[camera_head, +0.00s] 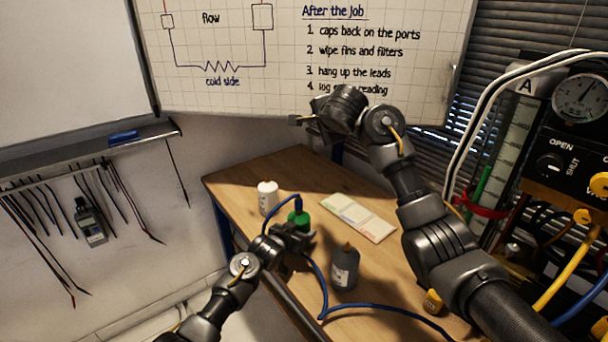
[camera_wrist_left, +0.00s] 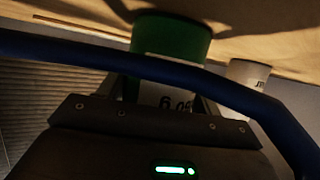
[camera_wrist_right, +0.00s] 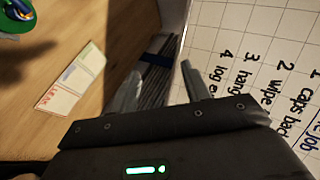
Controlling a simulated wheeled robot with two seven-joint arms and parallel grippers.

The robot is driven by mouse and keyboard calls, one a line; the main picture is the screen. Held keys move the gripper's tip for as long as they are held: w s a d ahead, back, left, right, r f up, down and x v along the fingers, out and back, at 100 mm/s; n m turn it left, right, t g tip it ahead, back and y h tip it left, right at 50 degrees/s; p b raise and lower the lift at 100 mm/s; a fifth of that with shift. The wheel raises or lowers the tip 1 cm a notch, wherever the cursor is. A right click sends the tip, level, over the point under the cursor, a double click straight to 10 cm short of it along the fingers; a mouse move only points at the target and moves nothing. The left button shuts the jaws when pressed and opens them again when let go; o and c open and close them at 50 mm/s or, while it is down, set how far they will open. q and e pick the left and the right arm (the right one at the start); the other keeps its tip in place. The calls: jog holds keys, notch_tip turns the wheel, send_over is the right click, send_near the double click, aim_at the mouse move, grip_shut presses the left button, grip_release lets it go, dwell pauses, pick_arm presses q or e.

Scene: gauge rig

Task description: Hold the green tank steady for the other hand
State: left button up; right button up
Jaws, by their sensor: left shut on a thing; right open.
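The green tank (camera_head: 299,217) stands on the wooden table in the head view, with a blue hose at its top. In the left wrist view the green tank (camera_wrist_left: 172,42) sits between my fingers, with a white label reading about "6.0". My left gripper (camera_head: 298,236) is shut on the green tank, low at its side; the blue hose (camera_wrist_left: 130,60) crosses in front of that wrist camera. My right gripper (camera_head: 306,124) is raised above the far part of the table, open and empty. In the right wrist view its fingers (camera_wrist_right: 160,85) are apart.
A colored card (camera_head: 358,217) lies on the table (camera_head: 260,165). The blue hose runs along the front. A gauge panel (camera_head: 570,130) stands at right.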

notch_tip(320, 180, down, 4)
jog(key=m+g+h, duration=0.1)
jog(key=m+g, duration=0.2)
jog(key=m, duration=0.6)
jog(key=m+g, duration=0.6)
jog(key=m, duration=0.1)
send_near(299, 195)
jog(key=shift+y, duration=0.4)
jog(key=x, duration=1.2)
jog(key=shift+d+f, duration=0.25)
jog(key=shift+f, duration=0.1)
grip_shut()
